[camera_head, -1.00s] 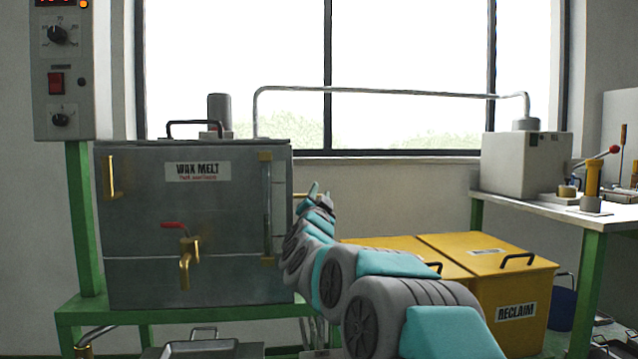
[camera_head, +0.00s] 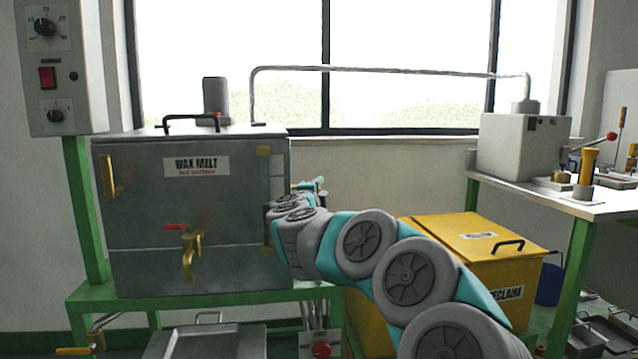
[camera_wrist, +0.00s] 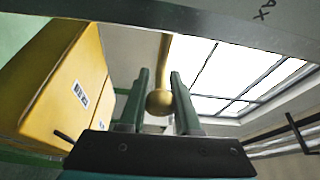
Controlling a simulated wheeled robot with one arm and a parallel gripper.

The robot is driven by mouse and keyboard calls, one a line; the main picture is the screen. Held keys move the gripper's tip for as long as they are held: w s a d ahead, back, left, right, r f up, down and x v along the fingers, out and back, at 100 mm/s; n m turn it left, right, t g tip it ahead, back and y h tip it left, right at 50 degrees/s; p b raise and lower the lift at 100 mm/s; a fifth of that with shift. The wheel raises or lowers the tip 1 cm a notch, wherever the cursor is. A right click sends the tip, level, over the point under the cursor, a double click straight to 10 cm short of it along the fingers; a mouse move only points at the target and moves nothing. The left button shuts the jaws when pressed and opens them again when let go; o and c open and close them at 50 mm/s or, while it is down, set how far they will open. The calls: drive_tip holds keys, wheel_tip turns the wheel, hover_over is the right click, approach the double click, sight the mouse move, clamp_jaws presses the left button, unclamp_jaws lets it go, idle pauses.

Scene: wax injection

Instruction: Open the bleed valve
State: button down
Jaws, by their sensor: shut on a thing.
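In the wrist view, my gripper (camera_wrist: 160,75) has its two green fingers on either side of a brass lever with a round end (camera_wrist: 160,102), and it is shut on it. In the head view my gripper (camera_head: 312,186) is at the right side of the grey wax melt tank (camera_head: 150,270), mostly hidden behind my arm. The held lever does not show clearly there. A brass tap (camera_head: 190,258) with a red handle (camera_head: 176,227) sits on the tank's front. No label marks which part is the bleed valve.
A yellow reclaim bin (camera_head: 425,295) stands right of the tank; it also fills the left of the wrist view (camera_wrist: 60,80). A green-legged table (camera_head: 590,212) with a grey machine (camera_head: 520,150) stands at the right. A metal tray (camera_head: 215,342) is below the tap.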

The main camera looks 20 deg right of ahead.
drive_tip(key=shift+f+m+g, duration=0.2)
drive_tip(key=shift+m+g, duration=0.1)
drive_tip(key=shift+m, duration=0.1)
drive_tip(key=c, duration=0.6)
unclamp_jaws()
drive_tip(key=shift+r, duration=0.1)
drive_tip(key=v, duration=0.7)
drive_tip(key=shift+s+a, duration=0.25)
drive_tip(key=shift+s, duration=0.1)
